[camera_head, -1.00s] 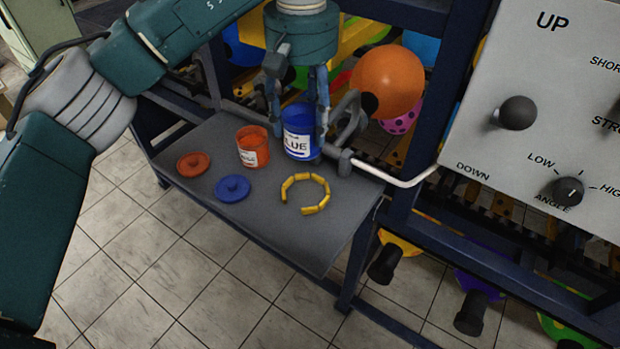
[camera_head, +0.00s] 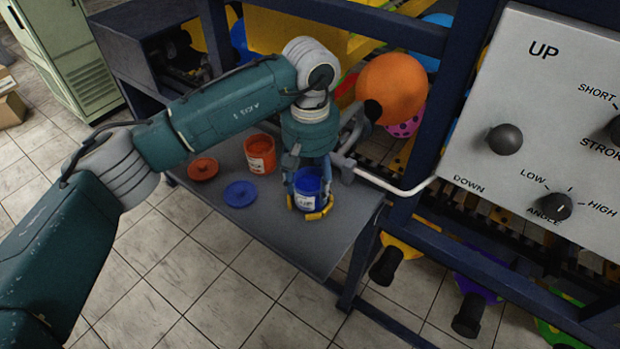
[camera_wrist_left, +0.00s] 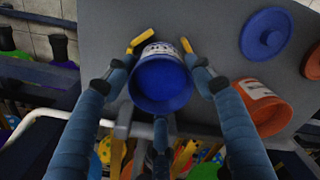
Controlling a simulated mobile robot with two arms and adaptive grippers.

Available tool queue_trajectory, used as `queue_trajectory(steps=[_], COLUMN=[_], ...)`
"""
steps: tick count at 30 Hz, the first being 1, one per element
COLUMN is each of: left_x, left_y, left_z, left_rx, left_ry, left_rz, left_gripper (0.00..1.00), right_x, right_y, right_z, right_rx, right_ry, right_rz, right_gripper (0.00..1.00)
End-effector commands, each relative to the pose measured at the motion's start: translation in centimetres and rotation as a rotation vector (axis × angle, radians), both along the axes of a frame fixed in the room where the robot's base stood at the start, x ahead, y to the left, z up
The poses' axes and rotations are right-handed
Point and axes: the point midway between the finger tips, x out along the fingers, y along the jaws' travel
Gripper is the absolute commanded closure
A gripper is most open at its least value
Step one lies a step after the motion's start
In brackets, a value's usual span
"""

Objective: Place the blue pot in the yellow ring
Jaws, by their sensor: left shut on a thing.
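My left gripper (camera_head: 309,190) is shut on the pot from above, one finger on each side. I cannot tell whether the pot touches the table. My right gripper is not in view.
An orange pot (camera_head: 260,153) stands behind and left on the grey table (camera_head: 262,218). A blue lid (camera_head: 240,194) and an orange lid (camera_head: 203,169) lie flat to the left. A white rail (camera_head: 395,185) and a control panel (camera_head: 545,130) are to the right.

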Motion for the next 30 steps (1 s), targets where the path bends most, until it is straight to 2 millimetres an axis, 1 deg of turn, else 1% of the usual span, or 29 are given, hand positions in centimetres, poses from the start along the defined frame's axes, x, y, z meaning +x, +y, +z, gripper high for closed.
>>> queue_trajectory(steps=[7,8,9,17,20,21,23,26,30], left_x=[0.0,0.0,0.0,0.0,0.0,0.1,0.2,0.2,0.2], left_y=[0.0,0.0,0.0,0.0,0.0,0.0,0.0,0.0,0.0], left_z=[-0.5,-0.3,-0.3,-0.2,0.3,0.4,1.2,3.1,6.3], left_rx=[0.000,0.001,0.001,0.001,0.001,0.000,0.001,0.001,0.000], left_ry=[0.000,0.001,0.001,0.001,0.001,-0.002,-0.005,-0.005,-0.006], left_rz=[0.000,0.000,0.000,0.000,0.000,0.000,0.000,0.000,0.001], left_gripper=[0.79,0.40,0.38,0.38,0.38,0.38,0.38,0.38,0.38], right_x=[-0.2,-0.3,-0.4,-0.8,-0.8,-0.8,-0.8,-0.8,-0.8], right_y=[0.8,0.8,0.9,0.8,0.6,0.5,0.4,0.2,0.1], right_z=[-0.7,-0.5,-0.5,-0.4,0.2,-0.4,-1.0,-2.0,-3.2], right_rx=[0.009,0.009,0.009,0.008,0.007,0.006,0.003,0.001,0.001], right_ry=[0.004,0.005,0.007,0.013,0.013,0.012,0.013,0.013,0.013], right_rz=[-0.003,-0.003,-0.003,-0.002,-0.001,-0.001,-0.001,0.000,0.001], right_gripper=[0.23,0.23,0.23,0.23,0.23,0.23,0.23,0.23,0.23])
